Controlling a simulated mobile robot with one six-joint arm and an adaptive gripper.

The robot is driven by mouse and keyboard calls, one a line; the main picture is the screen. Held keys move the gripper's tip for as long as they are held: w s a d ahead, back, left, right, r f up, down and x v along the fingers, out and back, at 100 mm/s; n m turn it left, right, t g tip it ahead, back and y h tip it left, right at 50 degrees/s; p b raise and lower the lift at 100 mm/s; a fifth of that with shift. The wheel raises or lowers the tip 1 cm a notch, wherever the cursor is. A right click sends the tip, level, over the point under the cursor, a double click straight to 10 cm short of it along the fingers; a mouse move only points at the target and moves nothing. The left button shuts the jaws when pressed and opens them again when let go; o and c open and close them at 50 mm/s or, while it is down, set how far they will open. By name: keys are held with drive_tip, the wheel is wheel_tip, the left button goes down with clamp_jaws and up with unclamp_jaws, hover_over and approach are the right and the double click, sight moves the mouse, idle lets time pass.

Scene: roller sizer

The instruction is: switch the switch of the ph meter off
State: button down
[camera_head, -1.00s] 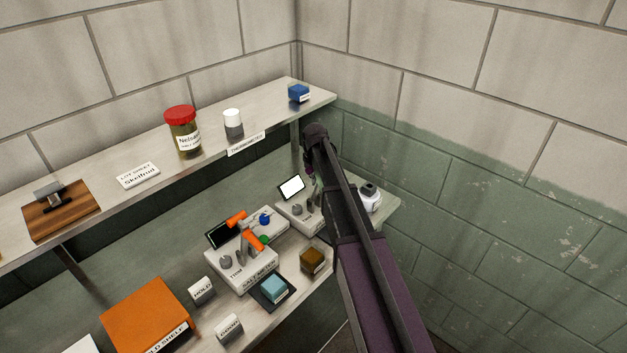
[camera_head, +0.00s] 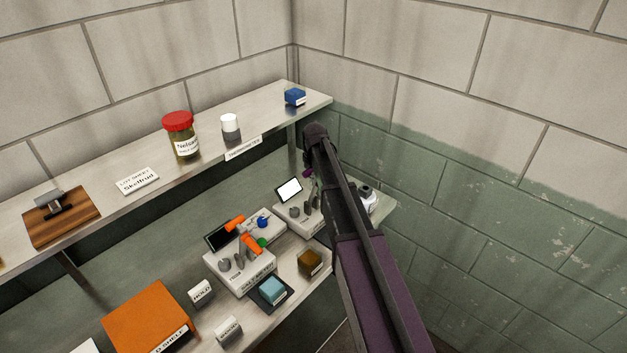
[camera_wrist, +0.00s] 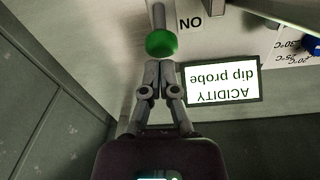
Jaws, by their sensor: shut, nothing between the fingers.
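The pH meter is a pale box (camera_head: 301,214) on the lower shelf, partly behind my arm. Its lit screen (camera_head: 289,190) also shows in the wrist view (camera_wrist: 222,82), upside down, reading "ACIDITY dip probe". In the wrist view a switch lever with a round green tip (camera_wrist: 161,43) stands beside an inverted label (camera_wrist: 190,24) that appears to read "ON". My gripper (camera_wrist: 160,66) is shut and empty, its fingertips close to the green tip; I cannot tell whether they touch. In the head view my arm hides most of the gripper.
Left of the pH meter stands the salt meter (camera_head: 233,275) with an orange-handled part (camera_head: 250,243). A brown block (camera_head: 310,262) and teal block (camera_head: 272,290) sit in front. A white bottle (camera_head: 369,198) is right of my arm. The upper shelf (camera_head: 215,158) runs above, behind.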

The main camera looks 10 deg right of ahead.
drive_tip(key=shift+r+p, duration=0.3)
drive_tip(key=shift+r, duration=0.2)
wheel_tip(320, 180, up, 10)
drive_tip(key=p, duration=0.9)
drive_tip(key=shift+s+f+p, duration=0.2)
drive_tip(key=shift+s+p, duration=0.15)
drive_tip(key=shift+s, duration=0.1)
drive_tip(key=shift+r, duration=0.1)
idle(0.3)
